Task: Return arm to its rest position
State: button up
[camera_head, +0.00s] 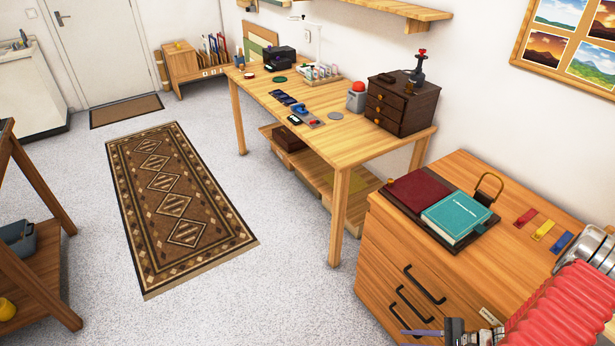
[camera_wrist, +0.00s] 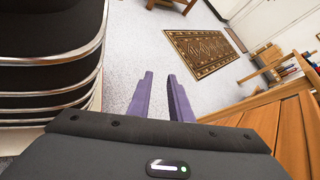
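My gripper (camera_wrist: 160,76) shows in the wrist view with two purple fingers apart and bare speckled floor between them. It is open and holds nothing. In the head view my gripper (camera_head: 405,332) is at the bottom edge, in front of the drawers of the wooden cabinet (camera_head: 400,255). Only part of it shows there, with a purple finger pointing left. My arm's red ribbed sleeve (camera_head: 560,310) fills the lower right corner.
A teal book (camera_head: 456,215) and a dark red one (camera_head: 418,190) lie on the cabinet. A wooden workbench (camera_head: 330,140) stands behind it. A dark wooden rack (camera_head: 35,270) is at left. The floor around the patterned rug (camera_head: 175,205) is clear. Curved metal rails (camera_wrist: 50,60) are close left of the fingers.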

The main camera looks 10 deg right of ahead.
jog(key=a+r+n+g+h, duration=0.35)
jog(key=r+n, duration=0.25)
jog(key=r, duration=0.8)
jog(key=a+r+n+g+h, duration=0.3)
jog(key=a+r+n+h, duration=0.15)
jog(key=r, duration=1.05)
jog(key=s+a+r+n+t+h, duration=0.1)
jog(key=a+r+n+t, duration=0.2)
jog(key=a+r, duration=0.3)
jog(key=s+a+r+n+t+h, duration=0.1)
jog(key=a+r+n+t, duration=0.2)
jog(key=r, duration=0.8)
jog(key=a+n, duration=0.2)
jog(key=a, duration=0.1)
jog(key=shift+s+a+r+h, duration=0.2)
jog(key=shift+s+r+h, duration=0.1)
jog(key=shift+r+h, duration=0.1)
